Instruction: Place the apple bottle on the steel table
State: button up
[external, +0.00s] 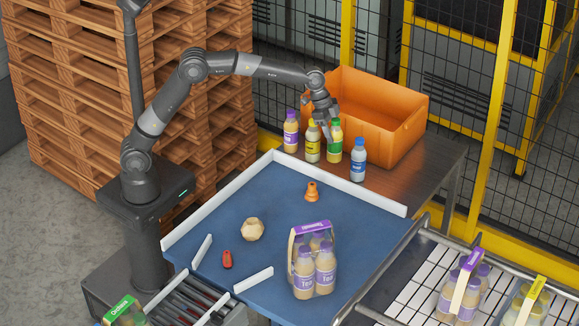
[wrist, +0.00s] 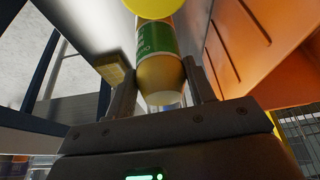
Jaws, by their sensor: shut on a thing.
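The bottle with a green label and green cap (external: 335,142), which I take to be the apple bottle, is at the left front of the orange crate. My gripper (external: 326,112) reaches down over its top. In the wrist view the green-labelled bottle (wrist: 160,68) sits between the two fingers of my gripper (wrist: 168,88), which is shut on it. The bottle looks about upright in the external view. The steel table (external: 432,160) is under the crate and the row of bottles. I cannot tell whether the bottle's base touches it.
A yellow-capped bottle (external: 312,142) and a purple-capped bottle (external: 291,131) stand close on the left, a blue-capped bottle (external: 358,160) on the right. The orange crate (external: 405,135) stands behind. The blue surface (external: 275,200) in front has a white rim and holds a tea pack (external: 312,265).

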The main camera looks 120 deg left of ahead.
jog(key=shift+a+f, duration=0.35)
jog(key=shift+a, duration=0.1)
jog(key=shift+f, duration=1.85)
jog(key=o, duration=1.2)
jog(key=shift+f, duration=0.15)
jog(key=shift+c, duration=0.2)
jog(key=v, duration=1.2)
